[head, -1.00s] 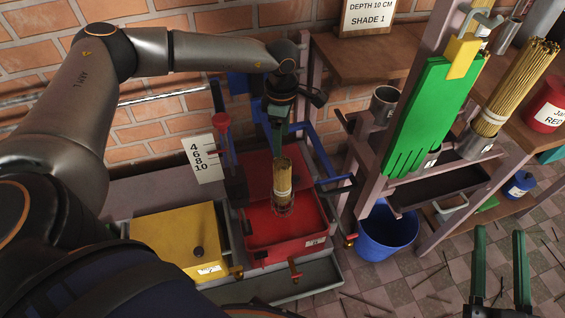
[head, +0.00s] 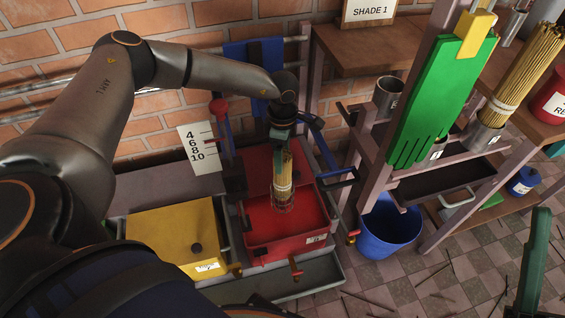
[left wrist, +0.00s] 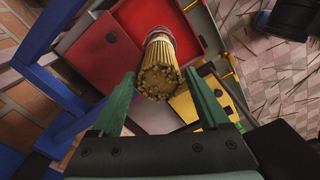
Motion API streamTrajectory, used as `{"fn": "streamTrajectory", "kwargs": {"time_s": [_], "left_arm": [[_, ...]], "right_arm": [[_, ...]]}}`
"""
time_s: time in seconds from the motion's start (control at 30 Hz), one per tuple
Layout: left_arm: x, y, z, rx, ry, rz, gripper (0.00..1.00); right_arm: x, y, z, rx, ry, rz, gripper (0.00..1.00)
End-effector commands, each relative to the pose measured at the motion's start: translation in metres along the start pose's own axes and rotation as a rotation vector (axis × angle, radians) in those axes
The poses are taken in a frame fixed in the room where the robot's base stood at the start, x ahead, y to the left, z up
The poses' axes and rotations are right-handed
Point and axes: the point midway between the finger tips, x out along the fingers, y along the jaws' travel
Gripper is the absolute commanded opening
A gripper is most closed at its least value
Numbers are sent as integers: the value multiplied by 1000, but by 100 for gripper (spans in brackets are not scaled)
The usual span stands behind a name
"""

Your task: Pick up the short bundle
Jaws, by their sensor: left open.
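The short bundle (head: 284,178) of tan sticks, tied with a pale band, stands upright in a wire holder at the red box (head: 262,224). My left gripper (head: 281,160) is over it from above, with its green fingers pointing down. In the left wrist view the bundle's round end (left wrist: 159,82) shows between the two fingertips of my left gripper (left wrist: 160,74). The fingers are open, with a gap on each side of the bundle. My right gripper (head: 535,262) shows only as one green finger at the lower right edge, away from the bundle.
A yellow box (head: 170,235) is left of the red box. A blue bucket (head: 388,240) stands on the floor. Blue bars (head: 325,150) stand close beside the bundle.

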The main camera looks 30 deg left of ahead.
Motion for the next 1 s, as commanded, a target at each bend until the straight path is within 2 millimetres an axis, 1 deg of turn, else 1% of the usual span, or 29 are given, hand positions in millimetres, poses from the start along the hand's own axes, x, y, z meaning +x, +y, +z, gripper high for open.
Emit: {"fn": "streamTrajectory", "kwargs": {"time_s": [0.03, 0.1, 0.33, 1.0], "left_arm": [[6, 0, 0, 0, -1, 1, 78], [8, 0, 0, -1, 0, 1, 78], [9, 0, 0, -1, -1, 0, 78], [8, 0, 0, -1, -1, 0, 3]], "right_arm": [[-2, -1, 2, 3, -1, 0, 50], [-2, -2, 3, 6, -2, 0, 50], [-2, -1, 3, 8, -4, 0, 50], [-2, -2, 3, 8, -5, 0, 50]]}}
